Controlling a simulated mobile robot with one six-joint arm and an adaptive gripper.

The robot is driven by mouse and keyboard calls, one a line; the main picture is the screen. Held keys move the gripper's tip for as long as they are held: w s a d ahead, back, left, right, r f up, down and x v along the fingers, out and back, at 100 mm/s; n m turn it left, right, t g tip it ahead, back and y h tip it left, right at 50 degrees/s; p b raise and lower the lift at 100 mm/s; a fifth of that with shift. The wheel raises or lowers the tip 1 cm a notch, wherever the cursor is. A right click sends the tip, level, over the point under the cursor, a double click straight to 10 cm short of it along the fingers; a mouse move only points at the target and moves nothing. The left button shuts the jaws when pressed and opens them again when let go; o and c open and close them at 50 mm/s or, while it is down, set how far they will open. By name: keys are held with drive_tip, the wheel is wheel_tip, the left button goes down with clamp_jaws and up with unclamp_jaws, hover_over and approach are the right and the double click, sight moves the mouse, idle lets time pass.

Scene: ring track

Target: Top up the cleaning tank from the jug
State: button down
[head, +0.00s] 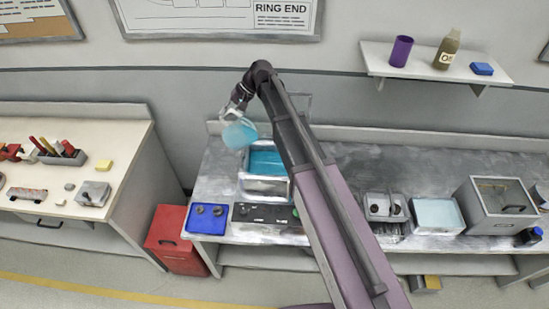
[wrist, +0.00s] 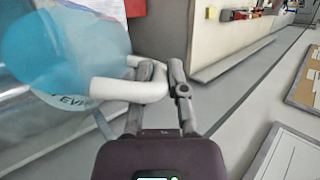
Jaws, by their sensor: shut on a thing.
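The jug (head: 238,133) is clear with blue liquid in it and a white handle. It hangs tilted in the air, above and a little left of the cleaning tank. My gripper (head: 238,104) is shut on its handle; the wrist view also shows my gripper (wrist: 160,80) closed around the white handle (wrist: 128,88), with the blue liquid (wrist: 65,48) at the left. The cleaning tank (head: 266,187) is a metal box on the bench with blue liquid inside. I cannot tell whether liquid is flowing from the jug. My arm hides part of the area right of the tank.
The steel bench (head: 345,160) carries a blue tray (head: 206,217) with dark parts, a tray of pale liquid (head: 438,215) and a clear-sided box (head: 497,207). A red bin (head: 176,240) stands on the floor. A wall shelf (head: 425,62) holds a purple cup and bottle.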

drive_tip(key=shift+a, duration=0.1)
drive_tip(key=shift+w+a+f+h+p, duration=0.25)
drive_tip(key=shift+w+a+h+p, duration=0.1)
drive_tip(key=shift+a+h, duration=0.35)
drive_tip(key=w+a+f+m+g+h+b, duration=0.2)
drive_tip(key=a+f+h+b, duration=0.1)
drive_tip(key=a+f+h, duration=0.2)
drive_tip(key=shift+a+f+h, duration=0.3)
drive_tip(key=shift+a+h, duration=0.3)
drive_tip(key=shift+s, duration=0.15)
idle(0.4)
